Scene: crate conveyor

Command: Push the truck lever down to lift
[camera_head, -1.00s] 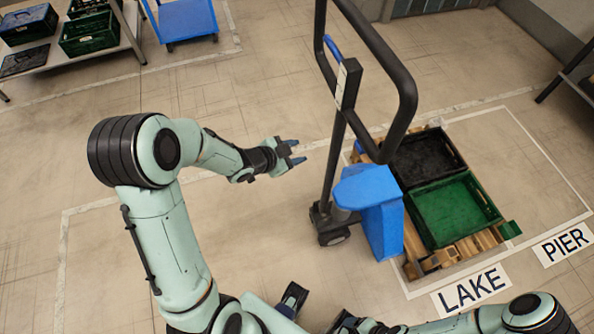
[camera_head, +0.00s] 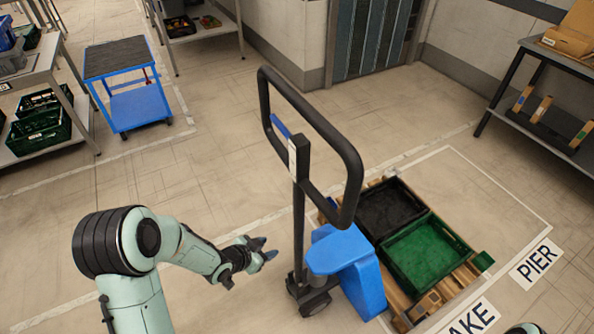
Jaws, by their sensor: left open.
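The pallet truck (camera_head: 345,262) is blue, with a black loop handle (camera_head: 352,170) on an upright post. A small blue lever (camera_head: 281,126) sits inside the loop, at the top of the post beside a pale plate. My left gripper (camera_head: 266,252) is open and empty, left of the post and well below the lever. It touches nothing that I can see. The truck stands at a wooden pallet (camera_head: 430,302) that bears a black crate (camera_head: 388,184) and a green crate (camera_head: 462,247). My right gripper is out of view.
A blue cart (camera_head: 137,107) stands at the back left, near a table with green crates (camera_head: 42,133). A dark shelf (camera_head: 548,135) stands at the right. Floor labels read PIER (camera_head: 537,264) and partly LAKE (camera_head: 472,318). The floor left of the truck is clear.

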